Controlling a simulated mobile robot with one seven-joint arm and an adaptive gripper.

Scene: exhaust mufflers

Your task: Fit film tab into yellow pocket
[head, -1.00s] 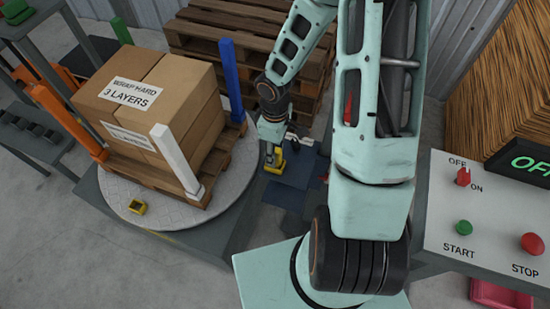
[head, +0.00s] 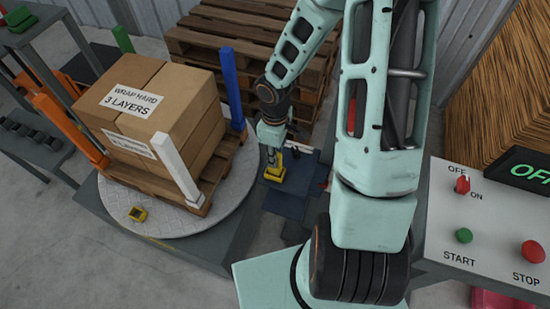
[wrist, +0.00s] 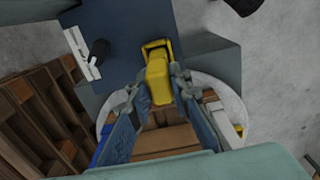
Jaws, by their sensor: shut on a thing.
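My gripper (head: 272,156) is shut on a yellow piece (head: 274,173), apparently the film tab, above the dark blue surface right of the turntable. In the wrist view the yellow piece (wrist: 158,78) sits between the two fingers of my gripper (wrist: 158,92), and its far end has an open frame. The small yellow pocket (head: 138,214) lies on the front left of the round grey turntable (head: 185,222), with a dark opening on top. My gripper is well apart from it, to its right and farther back.
Stacked cardboard boxes (head: 150,105) stand on a wooden pallet on the turntable, among white (head: 175,165), blue (head: 232,88) and orange (head: 70,125) posts. Wooden pallets (head: 240,45) are stacked behind. A control panel (head: 490,225) with a switch and buttons stands at the right.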

